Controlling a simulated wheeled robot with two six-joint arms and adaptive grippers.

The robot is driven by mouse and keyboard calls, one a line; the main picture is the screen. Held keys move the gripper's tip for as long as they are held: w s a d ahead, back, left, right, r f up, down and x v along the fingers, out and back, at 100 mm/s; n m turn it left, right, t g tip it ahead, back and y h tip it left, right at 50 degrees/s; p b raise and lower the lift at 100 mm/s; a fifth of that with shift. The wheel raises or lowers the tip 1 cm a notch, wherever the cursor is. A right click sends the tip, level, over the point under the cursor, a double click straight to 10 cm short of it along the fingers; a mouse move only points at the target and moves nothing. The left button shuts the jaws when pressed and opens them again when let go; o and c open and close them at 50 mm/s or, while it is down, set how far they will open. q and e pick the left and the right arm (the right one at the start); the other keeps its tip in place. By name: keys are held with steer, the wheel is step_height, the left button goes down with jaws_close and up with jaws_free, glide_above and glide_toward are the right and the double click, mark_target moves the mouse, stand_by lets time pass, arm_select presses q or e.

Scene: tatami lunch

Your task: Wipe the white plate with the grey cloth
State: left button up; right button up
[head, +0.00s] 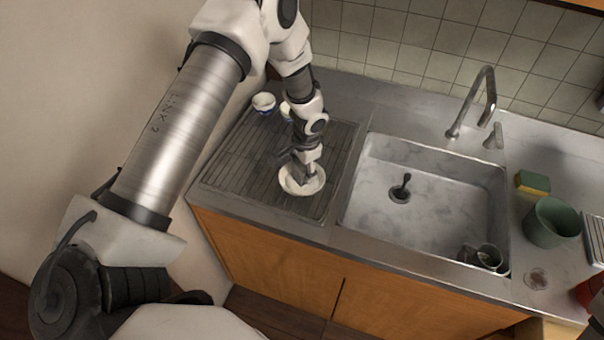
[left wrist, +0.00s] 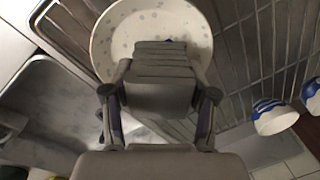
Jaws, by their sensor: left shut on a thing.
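The white plate (head: 289,187) lies on the ribbed drainboard left of the sink. In the left wrist view the plate (left wrist: 112,42) shows grey spots on its inside. My left gripper (head: 306,174) points down over the plate. It is shut on the grey cloth (left wrist: 160,62), which looks like a folded, layered pad between the fingers. The cloth overlaps the plate's inside in the left wrist view; whether it touches the surface I cannot tell. The gripper and cloth hide part of the plate. My right gripper is not in view.
White and blue cups (head: 264,104) stand at the drainboard's back left. The sink (head: 430,190) lies to the right, with a dark glass-like cup (head: 488,257) in its front corner. A sponge (head: 533,182) and a green cup (head: 552,222) stand right of it. The drainboard (head: 235,172) left of the plate is clear.

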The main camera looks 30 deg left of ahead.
arm_select(q)
steer(key=n, duration=0.1)
steer(key=n+b, duration=0.1)
steer(key=shift+f+n, duration=0.25)
steer(key=shift+n, duration=0.15)
steer(key=n+b, duration=0.1)
steer(key=n, duration=0.2)
steer(key=shift+s+g, duration=0.15)
steer(key=shift+g, duration=0.25)
steer(key=n, duration=0.5)
steer(key=shift+s+r+g, duration=0.15)
steer(key=shift+r+g, duration=0.15)
steer(key=n, duration=0.3)
steer(key=shift+s, duration=0.1)
